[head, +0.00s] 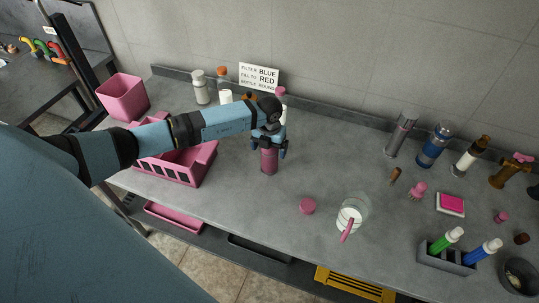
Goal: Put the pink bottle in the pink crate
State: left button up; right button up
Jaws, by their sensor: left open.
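The pink bottle (269,162) stands upright on the grey counter, near the middle of the head view. My left gripper (268,149) is above it, open, with its fingers on either side of the bottle's upper part. The bottle's top is hidden by the gripper, and I cannot tell whether the fingers touch it. The pink crate (189,180), with a slotted front wall, stands on the counter to the left of the bottle. My left arm passes over the crate and hides part of it. My right gripper is out of view.
A pink bin (123,97) stands behind the crate. A pink lid (307,206) and a glass jar (352,212) are to the right of the bottle. White bottles and a sign (259,76) are along the wall.

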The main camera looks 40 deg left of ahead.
pick_arm(q)
jog(key=shift+f, duration=0.5)
jog(key=c, duration=1.1)
jog(key=shift+r, duration=0.15)
jog(key=shift+a+r+b, duration=0.1)
jog(key=shift+r+b, duration=1.45)
jog(key=shift+r, duration=8.35)
